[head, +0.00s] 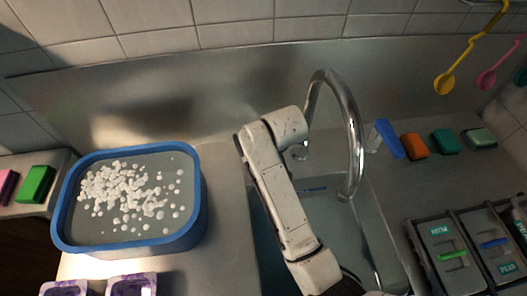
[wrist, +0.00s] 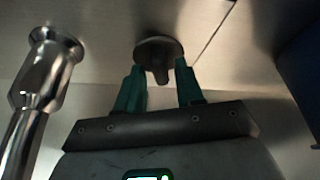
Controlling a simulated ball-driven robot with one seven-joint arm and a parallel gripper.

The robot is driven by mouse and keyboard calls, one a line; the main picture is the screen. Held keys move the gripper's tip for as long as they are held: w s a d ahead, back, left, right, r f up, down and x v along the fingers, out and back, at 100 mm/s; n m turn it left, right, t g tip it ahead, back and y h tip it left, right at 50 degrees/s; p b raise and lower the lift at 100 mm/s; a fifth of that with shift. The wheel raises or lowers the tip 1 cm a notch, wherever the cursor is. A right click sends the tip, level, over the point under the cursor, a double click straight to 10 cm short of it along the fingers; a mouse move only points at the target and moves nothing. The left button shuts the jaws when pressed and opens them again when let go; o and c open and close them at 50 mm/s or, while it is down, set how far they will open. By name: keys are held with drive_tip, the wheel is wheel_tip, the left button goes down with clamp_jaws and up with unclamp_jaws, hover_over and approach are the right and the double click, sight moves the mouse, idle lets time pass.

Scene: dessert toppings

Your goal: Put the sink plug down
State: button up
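The sink plug (wrist: 157,45) is a dark round disc with a knob, in the upper middle of the wrist view. It appears to rest against the metal surface. My gripper (wrist: 160,68) has two teal fingers spread apart, one at each side of the plug's knob. Gaps show between the knob and both fingers. The fingertips are close to the disc; whether they touch its edge I cannot tell. In the head view my arm hides the gripper, and the plug cannot be made out.
A chrome faucet (head: 350,130) arches over the sink basin (head: 345,225); metal plumbing (wrist: 45,75) is close to the gripper's left. A blue-rimmed tub (head: 200,200) of white pieces stands left. Coloured blocks and labelled bins (head: 447,258) are right. Counter between tub and sink is clear.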

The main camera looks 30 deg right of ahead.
drive_tip(key=shift+o, duration=0.3)
drive_tip(key=shift+r, duration=0.15)
drive_tip(key=b+v, duration=0.1)
drive_tip(key=v, duration=1.1)
drive_tip(key=shift+w, duration=0.1)
